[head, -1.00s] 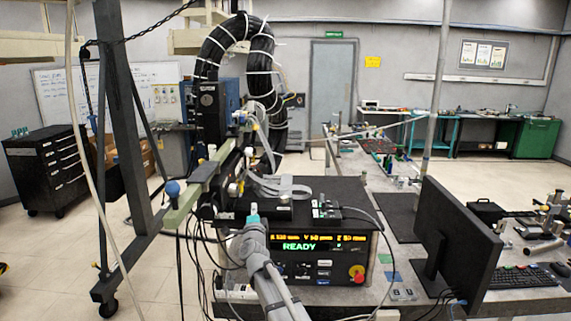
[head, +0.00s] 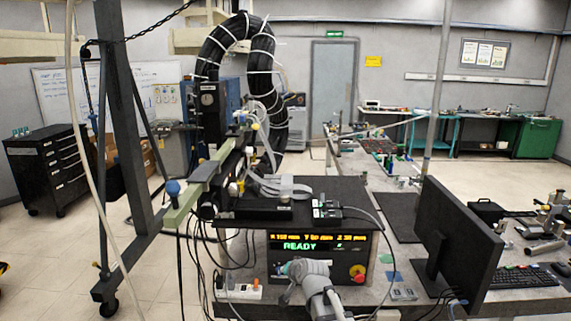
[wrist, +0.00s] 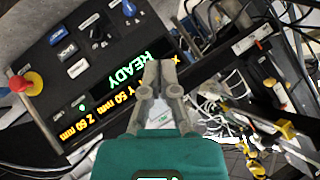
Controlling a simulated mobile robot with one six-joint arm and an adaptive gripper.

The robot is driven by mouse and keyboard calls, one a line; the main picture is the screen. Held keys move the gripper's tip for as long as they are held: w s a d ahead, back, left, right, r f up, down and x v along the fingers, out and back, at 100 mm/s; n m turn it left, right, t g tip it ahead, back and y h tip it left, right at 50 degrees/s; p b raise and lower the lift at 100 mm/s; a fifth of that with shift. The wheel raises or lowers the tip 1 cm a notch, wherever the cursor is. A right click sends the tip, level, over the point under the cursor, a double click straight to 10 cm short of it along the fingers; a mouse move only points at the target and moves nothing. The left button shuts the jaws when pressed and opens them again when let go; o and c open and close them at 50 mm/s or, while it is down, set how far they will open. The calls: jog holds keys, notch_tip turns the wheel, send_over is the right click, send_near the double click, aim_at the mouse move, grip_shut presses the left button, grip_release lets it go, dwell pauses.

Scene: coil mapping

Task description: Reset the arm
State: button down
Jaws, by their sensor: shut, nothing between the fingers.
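My arm (head: 318,286) shows at the bottom centre of the head view, in front of the black control box (head: 350,245). The box's display reads READY in green. In the wrist view my gripper (wrist: 158,78) points at the control box's panel, with its grey fingertips together and empty. The READY display (wrist: 132,75) lies just beyond the fingers, seen turned around. A gap between the fingertips and the panel cannot be judged. In the head view the fingers are hidden by my arm.
The panel carries a red knob on a yellow base (head: 357,273), also at the left of the wrist view (wrist: 25,84). Cables hang left of the box. A monitor (head: 455,240) stands right. A coil rig (head: 205,190) stands behind left. The floor at left is mostly open.

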jog(key=s+d+f+n+g+h, duration=0.1)
jog(key=s+d+f+g+h, duration=0.1)
jog(key=s+d, duration=0.6)
jog(key=s+d+f+n+g+h, duration=0.2)
jog(key=s+d+f+g, duration=0.3)
jog(key=s, duration=0.9)
jog(key=d+g, duration=0.2)
jog(key=d, duration=0.2)
jog(key=shift+f+h, duration=0.3)
jog(key=shift+h, duration=0.1)
jog(key=shift+w+a, duration=0.1)
jog(key=shift+a, duration=0.1)
